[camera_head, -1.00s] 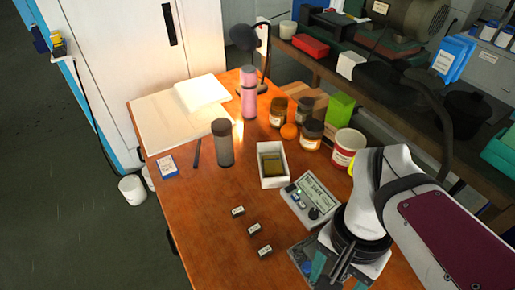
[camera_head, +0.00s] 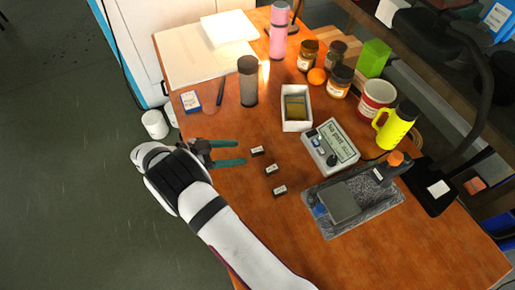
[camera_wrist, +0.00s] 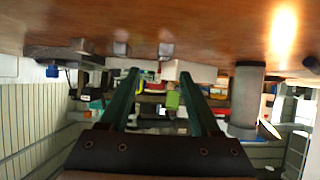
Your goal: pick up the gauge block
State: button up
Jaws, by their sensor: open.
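I cannot read which is the gauge block. My gripper (camera_head: 243,151) is open and empty, with its green fingers pointing right toward the far block, a short way apart from it. In the wrist view the fingers (camera_wrist: 159,73) are spread, with nothing between them. Two small grey blocks (camera_wrist: 120,48) (camera_wrist: 166,49) show beyond them against the tabletop, which appears at the top of the picture.
A white box (camera_head: 297,125), a display unit (camera_head: 330,148) and a grey plate on a stone-like base (camera_head: 344,203) stand right of the blocks. A dark cylinder (camera_head: 248,85) stands behind my gripper. The table between gripper and blocks is clear.

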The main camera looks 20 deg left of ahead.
aim_at(254, 151)
jog(key=x, duration=0.7)
jog(key=shift+w+a+f, duration=0.15)
jog(key=shift+a+f, duration=0.05)
jog(key=shift+a, duration=0.15)
grip_shut()
